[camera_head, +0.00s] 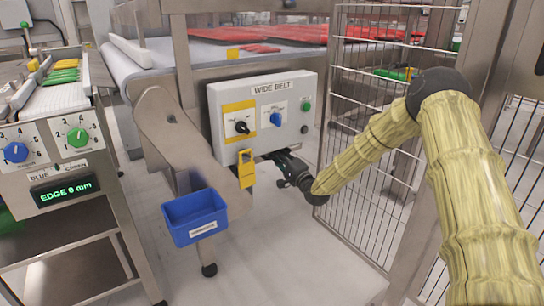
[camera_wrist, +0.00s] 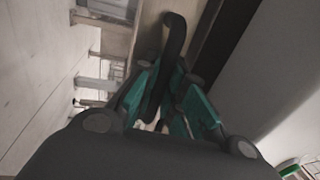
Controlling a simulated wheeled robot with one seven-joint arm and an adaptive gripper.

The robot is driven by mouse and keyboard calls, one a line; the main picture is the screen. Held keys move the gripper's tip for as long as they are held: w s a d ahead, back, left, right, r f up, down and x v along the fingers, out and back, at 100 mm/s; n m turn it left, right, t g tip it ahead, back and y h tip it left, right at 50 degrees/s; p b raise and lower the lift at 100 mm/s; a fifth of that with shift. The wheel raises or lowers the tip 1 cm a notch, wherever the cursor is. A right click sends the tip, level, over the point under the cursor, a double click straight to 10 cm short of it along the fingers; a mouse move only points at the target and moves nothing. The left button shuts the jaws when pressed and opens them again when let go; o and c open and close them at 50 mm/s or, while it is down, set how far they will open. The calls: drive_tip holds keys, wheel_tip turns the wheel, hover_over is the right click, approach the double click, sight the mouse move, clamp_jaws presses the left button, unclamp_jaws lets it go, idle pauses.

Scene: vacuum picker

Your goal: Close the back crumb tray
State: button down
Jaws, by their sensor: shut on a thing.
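My gripper (camera_head: 277,158) reaches in under the grey WIDE BELT control box, and its fingertips are hidden there in the head view. In the wrist view my gripper (camera_wrist: 167,82) has its teal fingers closed around a black curved handle (camera_wrist: 175,38). The handle stands in front of a pale panel (camera_wrist: 148,28), with a dark gap to its right. The handle appears to be that of the back crumb tray. The tray's body is not clearly visible in either view, so I cannot tell how far it is open.
A blue bin (camera_head: 195,215) hangs at the lower left. A wire mesh fence (camera_head: 355,190) stands close on the right. The floor in front is clear.

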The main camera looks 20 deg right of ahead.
drive_tip(key=c, duration=1.8)
unclamp_jaws()
drive_tip(key=shift+w, duration=0.2)
drive_tip(key=shift+o, duration=0.2)
drive_tip(key=v, duration=1.2)
drive_tip(key=shift+d, duration=0.1)
